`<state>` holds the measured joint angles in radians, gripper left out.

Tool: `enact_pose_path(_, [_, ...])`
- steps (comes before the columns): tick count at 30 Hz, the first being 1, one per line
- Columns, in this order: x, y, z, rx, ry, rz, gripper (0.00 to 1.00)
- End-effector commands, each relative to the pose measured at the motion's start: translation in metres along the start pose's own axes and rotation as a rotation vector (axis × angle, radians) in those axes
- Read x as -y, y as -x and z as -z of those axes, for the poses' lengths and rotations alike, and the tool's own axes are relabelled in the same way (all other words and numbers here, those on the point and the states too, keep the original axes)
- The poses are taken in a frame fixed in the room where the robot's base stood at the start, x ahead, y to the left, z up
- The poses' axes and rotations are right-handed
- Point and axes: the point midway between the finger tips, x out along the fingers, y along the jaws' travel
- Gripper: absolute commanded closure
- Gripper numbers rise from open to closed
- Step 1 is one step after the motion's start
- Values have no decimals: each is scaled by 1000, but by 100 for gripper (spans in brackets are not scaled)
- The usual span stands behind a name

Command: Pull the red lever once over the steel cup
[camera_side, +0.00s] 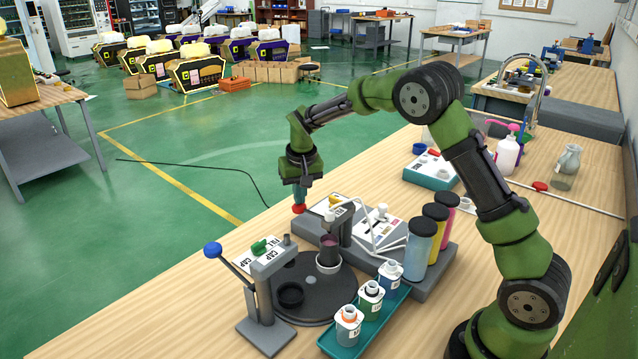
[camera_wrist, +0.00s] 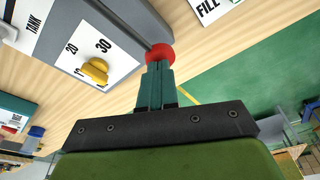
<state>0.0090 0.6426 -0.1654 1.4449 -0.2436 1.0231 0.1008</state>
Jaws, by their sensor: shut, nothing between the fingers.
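The red lever's ball knob (camera_side: 299,209) is at the far side of the dispensing station, just below my fingertips. In the wrist view the red knob (camera_wrist: 160,53) is right at the tips of my teal fingers. My gripper (camera_side: 300,196) points down and is shut with nothing between the fingers; its closed fingers also show in the wrist view (camera_wrist: 159,75). It looks to be touching or nearly touching the knob; I cannot tell which. A pale, metallic-looking cup (camera_side: 328,265) stands on the dark round turntable (camera_side: 315,308), under the dispensing head. The lever's arm is largely hidden.
A blue-knobbed lever (camera_side: 212,250) and cap press stand at the front left. A teal tray (camera_side: 382,322) holds several small bottles. Coloured cylinders (camera_side: 420,240) stand on the station's right. A yellow dial (camera_wrist: 95,72) is beside the knob. The table's left edge is near my gripper.

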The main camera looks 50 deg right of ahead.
Motion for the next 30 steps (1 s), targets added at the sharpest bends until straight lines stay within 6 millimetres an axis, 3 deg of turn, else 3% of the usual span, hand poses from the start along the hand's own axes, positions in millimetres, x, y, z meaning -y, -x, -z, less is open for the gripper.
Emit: enact_pose_path(30, [0,76,15,-1,1,0,100])
